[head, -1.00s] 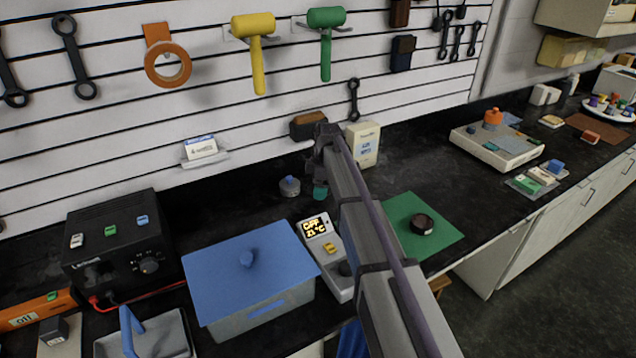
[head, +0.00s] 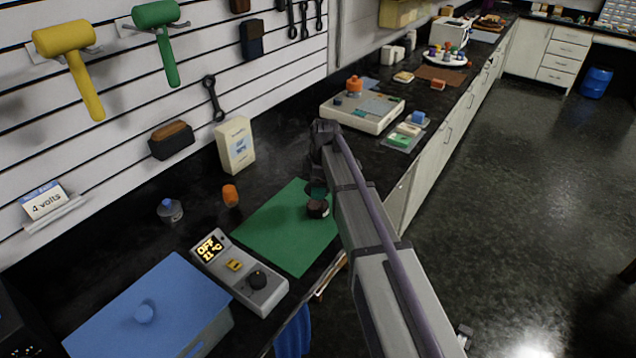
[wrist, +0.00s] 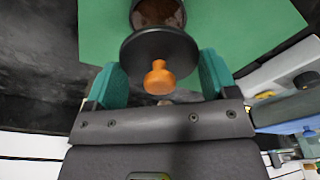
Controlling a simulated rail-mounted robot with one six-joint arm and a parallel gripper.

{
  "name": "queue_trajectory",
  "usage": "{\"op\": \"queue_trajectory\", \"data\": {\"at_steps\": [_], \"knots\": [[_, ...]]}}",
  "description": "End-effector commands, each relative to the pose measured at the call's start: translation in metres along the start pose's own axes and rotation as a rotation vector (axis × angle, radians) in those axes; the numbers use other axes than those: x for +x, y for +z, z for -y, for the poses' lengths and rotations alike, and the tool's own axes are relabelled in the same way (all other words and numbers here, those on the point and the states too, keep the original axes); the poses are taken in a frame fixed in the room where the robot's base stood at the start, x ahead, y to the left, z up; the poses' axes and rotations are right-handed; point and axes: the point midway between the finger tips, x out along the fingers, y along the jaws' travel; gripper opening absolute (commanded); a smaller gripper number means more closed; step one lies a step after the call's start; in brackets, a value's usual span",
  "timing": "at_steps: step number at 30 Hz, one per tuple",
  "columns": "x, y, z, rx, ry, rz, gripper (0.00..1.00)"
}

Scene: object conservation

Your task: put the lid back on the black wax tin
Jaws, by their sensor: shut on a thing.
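The black wax tin (head: 318,209) stands on the green mat (head: 277,232), open, with brown wax showing. In the wrist view the tin (wrist: 159,14) is at the top edge, partly hidden by the lid. The lid (wrist: 160,45) is a black disc with an orange knob (wrist: 158,78). In the head view my gripper (head: 318,186) is just above the tin, and the lid cannot be made out there. The exact gap between lid and tin cannot be told.
An orange cylinder (head: 230,195) and a small bottle (head: 170,209) stand left of the mat. A grey device with a display (head: 240,272) and a blue-lidded box (head: 150,310) are in front. A cream carton (head: 236,145) stands behind. Most of the mat is clear.

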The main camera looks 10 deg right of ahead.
Motion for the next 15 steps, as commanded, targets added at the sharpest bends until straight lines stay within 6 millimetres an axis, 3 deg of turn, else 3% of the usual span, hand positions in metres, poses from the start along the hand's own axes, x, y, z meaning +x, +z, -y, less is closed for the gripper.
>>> {"op": "queue_trajectory", "data": {"at_steps": [9,15], "knots": [[0.044,0.005,0.000,0.000,0.000,0.000,0.56],[0.057,0.007,0.000,0.000,0.000,0.000,0.56]]}}
